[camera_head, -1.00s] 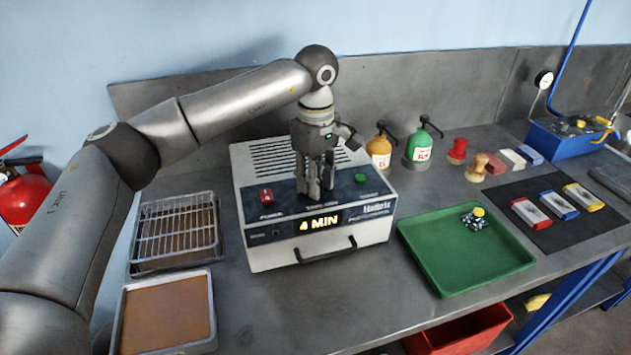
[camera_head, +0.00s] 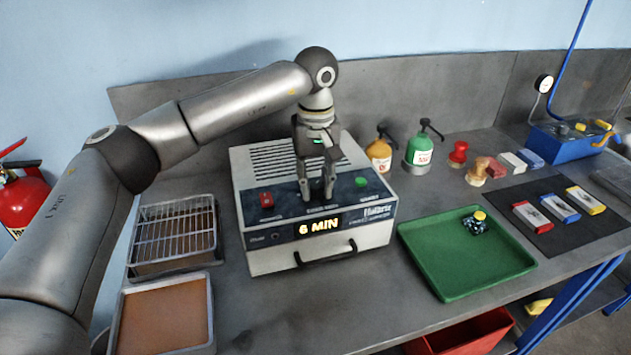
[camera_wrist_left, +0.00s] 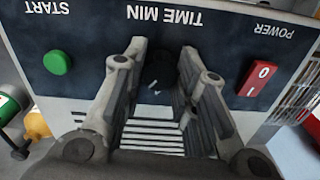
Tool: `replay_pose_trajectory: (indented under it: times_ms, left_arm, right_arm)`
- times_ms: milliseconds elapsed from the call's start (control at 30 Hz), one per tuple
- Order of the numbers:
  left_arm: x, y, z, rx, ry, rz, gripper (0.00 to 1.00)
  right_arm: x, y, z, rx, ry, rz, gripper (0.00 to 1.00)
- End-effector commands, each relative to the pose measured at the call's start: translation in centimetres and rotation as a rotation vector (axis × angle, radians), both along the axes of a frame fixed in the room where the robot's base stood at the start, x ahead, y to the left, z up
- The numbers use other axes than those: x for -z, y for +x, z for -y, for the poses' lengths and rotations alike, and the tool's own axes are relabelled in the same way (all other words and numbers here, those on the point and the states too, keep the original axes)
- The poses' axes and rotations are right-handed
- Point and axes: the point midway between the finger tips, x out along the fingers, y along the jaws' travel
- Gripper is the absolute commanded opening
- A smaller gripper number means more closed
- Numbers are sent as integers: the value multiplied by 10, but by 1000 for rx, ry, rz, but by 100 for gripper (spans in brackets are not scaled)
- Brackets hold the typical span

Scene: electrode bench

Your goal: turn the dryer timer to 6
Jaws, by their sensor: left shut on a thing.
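The dryer (camera_head: 270,250) is a white box with a dark top panel, and its display (camera_head: 320,226) reads "6 MIN". My left gripper (camera_head: 317,198) points down at the middle of the panel, shut on the timer knob. In the left wrist view the dark round timer knob (camera_wrist_left: 160,72) sits between the two fingers of the left gripper (camera_wrist_left: 162,85), under the label "TIME MIN". The red power switch (camera_head: 267,200) and green start button (camera_head: 361,182) flank it. My right gripper is not in view.
A wire rack tray (camera_head: 173,230) and a brown-filled tray (camera_head: 165,317) lie left of the dryer. A green tray (camera_head: 440,270) with a small dark cluster lies to the right. Orange (camera_head: 379,155) and green (camera_head: 420,150) pump bottles stand behind. The bench front is clear.

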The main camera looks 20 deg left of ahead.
Motion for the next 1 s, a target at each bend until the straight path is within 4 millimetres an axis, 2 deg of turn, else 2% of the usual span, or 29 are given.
replay_pose_trajectory:
  times_ms: [500, 533, 700, 1000]
  left_arm:
    - [-3, 1, 0, 20, -2, 7, 3]
    - [-3, 1, 0, 20, -2, 7, 28]
    - [-2, 1, 0, 20, -1, 4, 50]
    - [-1, 0, 0, 21, 0, 1, 50]
  right_arm:
    - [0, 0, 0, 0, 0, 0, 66]
    - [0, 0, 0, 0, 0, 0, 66]
    - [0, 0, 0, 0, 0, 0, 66]
    - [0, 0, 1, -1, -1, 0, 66]
